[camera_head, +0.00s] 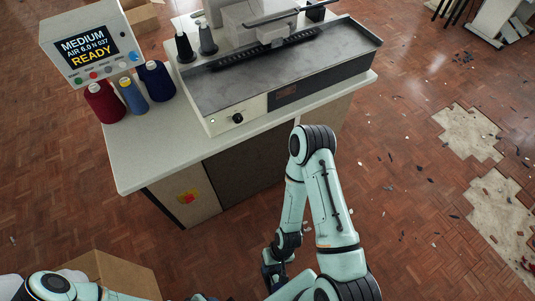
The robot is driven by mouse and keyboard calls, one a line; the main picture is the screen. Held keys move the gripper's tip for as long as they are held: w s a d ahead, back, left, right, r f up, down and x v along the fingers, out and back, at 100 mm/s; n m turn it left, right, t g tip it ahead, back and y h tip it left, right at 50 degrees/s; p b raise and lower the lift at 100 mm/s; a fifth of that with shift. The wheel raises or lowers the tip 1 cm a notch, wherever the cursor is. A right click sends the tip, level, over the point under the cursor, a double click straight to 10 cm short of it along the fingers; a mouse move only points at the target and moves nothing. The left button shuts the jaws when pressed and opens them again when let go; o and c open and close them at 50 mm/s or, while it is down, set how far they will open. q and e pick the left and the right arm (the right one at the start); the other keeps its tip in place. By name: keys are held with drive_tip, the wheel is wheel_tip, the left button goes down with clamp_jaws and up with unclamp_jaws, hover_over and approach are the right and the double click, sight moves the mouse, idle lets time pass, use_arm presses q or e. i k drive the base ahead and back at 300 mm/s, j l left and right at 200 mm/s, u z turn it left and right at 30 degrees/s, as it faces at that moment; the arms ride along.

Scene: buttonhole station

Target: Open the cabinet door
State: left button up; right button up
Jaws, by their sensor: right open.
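The cabinet (185,203) is the base under the machine table, in the middle of the view. Its front has a dark grey panel (243,160) beside a beige section with a yellow and red label. The dark panel looks flush with the front, so the door appears shut; I cannot make out a handle. My right arm comes up from the bottom and bends back down, partly covering the cabinet's right side. My right gripper (274,276) is low in front of the cabinet, apart from it, open and with nothing seen in it. Of my left arm only links show at the bottom left.
On the table (150,160) stand the buttonhole machine (285,75), a control box (92,45) reading READY, and several thread cones. An open cardboard box (110,272) is at the bottom left. The parquet floor at right has broken patches and debris.

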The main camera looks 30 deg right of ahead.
sight(236, 173)
drive_tip(key=z, duration=1.05)
drive_tip(key=i+l+u, duration=0.75)
